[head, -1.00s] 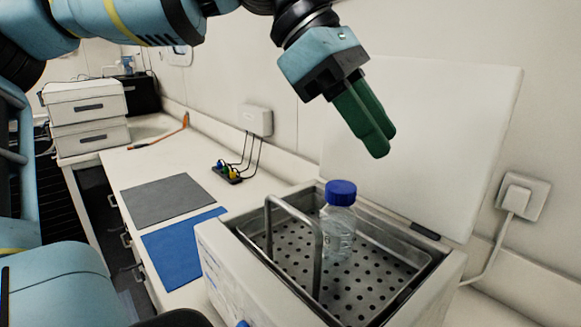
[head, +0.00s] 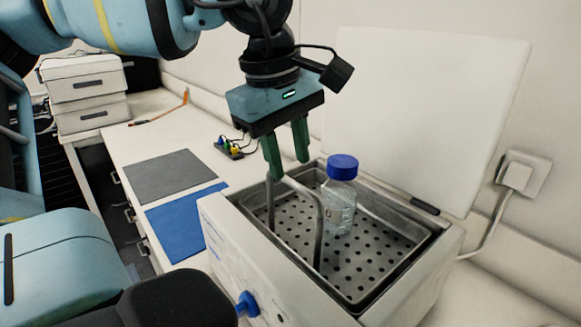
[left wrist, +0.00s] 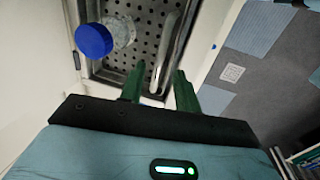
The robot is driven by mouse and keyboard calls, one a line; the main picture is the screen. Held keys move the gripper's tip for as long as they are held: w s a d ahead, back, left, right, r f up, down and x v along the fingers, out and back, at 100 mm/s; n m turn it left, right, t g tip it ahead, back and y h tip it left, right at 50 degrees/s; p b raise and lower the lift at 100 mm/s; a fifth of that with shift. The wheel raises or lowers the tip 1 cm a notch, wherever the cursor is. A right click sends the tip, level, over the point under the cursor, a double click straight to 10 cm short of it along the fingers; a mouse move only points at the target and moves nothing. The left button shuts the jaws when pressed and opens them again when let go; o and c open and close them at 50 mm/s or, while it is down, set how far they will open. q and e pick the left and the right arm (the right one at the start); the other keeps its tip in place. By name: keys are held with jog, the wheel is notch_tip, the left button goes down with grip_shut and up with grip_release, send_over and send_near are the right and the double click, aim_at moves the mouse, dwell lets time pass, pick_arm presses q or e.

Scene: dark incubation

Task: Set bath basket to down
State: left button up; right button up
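The bath basket (head: 372,262) is a perforated metal tray with an upright bent-rod handle (head: 319,225), set in the white water bath (head: 232,240). A clear bottle with a blue cap (head: 341,168) stands in the basket. My left gripper (head: 287,168) points down with its green fingers apart, at the top of the handle. In the left wrist view, the handle (left wrist: 166,50) runs up from between the open fingers (left wrist: 158,85), and the bottle's blue cap (left wrist: 94,40) is to the left. I cannot tell whether the fingers touch the handle. My right gripper is not in view.
The bath's white lid (head: 425,120) stands open behind it. A blue mat (head: 187,222) and a grey mat (head: 168,176) lie on the counter to the left. A small rack with coloured items (head: 230,148) is behind them. White boxes (head: 84,92) stand at the far left.

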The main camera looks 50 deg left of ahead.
aim_at(294, 182)
pick_arm(q)
jog(key=shift+w+f, duration=0.15)
jog(key=shift+f, duration=0.6)
jog(key=shift+w+f, duration=0.15)
jog(key=shift+f, duration=0.6)
grip_shut()
